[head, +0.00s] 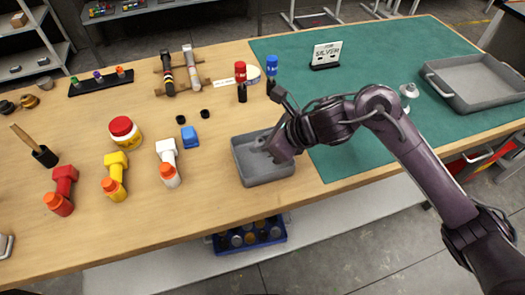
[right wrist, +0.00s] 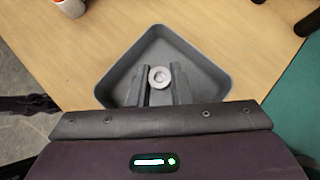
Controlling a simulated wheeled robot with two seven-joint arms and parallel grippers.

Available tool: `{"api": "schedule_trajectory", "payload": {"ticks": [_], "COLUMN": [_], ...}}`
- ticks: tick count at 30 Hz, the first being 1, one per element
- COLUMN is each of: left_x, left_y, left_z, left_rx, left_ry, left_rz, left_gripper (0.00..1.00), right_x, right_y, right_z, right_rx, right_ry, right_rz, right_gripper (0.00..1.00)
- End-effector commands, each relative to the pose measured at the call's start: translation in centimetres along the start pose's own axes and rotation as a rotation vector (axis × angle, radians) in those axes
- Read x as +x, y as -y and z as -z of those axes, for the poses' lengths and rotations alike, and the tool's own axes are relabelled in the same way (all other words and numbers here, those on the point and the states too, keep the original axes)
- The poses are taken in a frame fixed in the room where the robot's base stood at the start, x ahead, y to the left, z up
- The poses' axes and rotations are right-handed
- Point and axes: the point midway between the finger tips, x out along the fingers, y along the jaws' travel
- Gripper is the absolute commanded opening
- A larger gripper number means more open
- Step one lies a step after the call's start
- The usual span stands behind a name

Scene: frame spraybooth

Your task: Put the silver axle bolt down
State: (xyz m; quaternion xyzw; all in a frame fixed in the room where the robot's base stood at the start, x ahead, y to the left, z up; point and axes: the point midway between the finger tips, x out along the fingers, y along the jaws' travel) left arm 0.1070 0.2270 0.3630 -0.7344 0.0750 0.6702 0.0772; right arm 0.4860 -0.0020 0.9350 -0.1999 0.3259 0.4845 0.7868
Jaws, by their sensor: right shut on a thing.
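The silver axle bolt shows in the right wrist view as a round pale metal piece (right wrist: 159,77) with a hollow centre, between my two fingertips. My right gripper (head: 265,147) is shut on it, and in the right wrist view the fingers (right wrist: 160,84) flank it. The gripper points down over the small grey tray (head: 263,178), which also shows below the fingers in the right wrist view (right wrist: 123,73). I cannot tell whether the bolt touches the tray floor. In the head view the gripper mostly hides the bolt. My left gripper is not in view.
The green mat (head: 340,150) holds a "SILVER" sign (head: 326,54), a silvery piece (head: 409,91) and a larger grey tray (head: 470,100).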

Motion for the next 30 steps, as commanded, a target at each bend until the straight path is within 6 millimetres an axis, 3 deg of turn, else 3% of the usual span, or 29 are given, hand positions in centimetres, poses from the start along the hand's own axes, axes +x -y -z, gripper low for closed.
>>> {"api": "schedule_trajectory", "payload": {"ticks": [9, 30], "left_x": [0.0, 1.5], "left_y": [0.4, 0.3], "left_z": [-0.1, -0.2], "left_rx": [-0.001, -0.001], "left_ry": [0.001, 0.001], "left_rz": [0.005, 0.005], "left_gripper": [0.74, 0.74], "right_x": [2.7, 3.6], "right_y": [0.0, -0.1], "right_z": [2.7, 3.7], "right_rx": [0.003, 0.002], "right_ry": [-0.001, -0.005], "right_rz": [0.000, -0.002], "right_gripper": [0.00, 0.00]}}
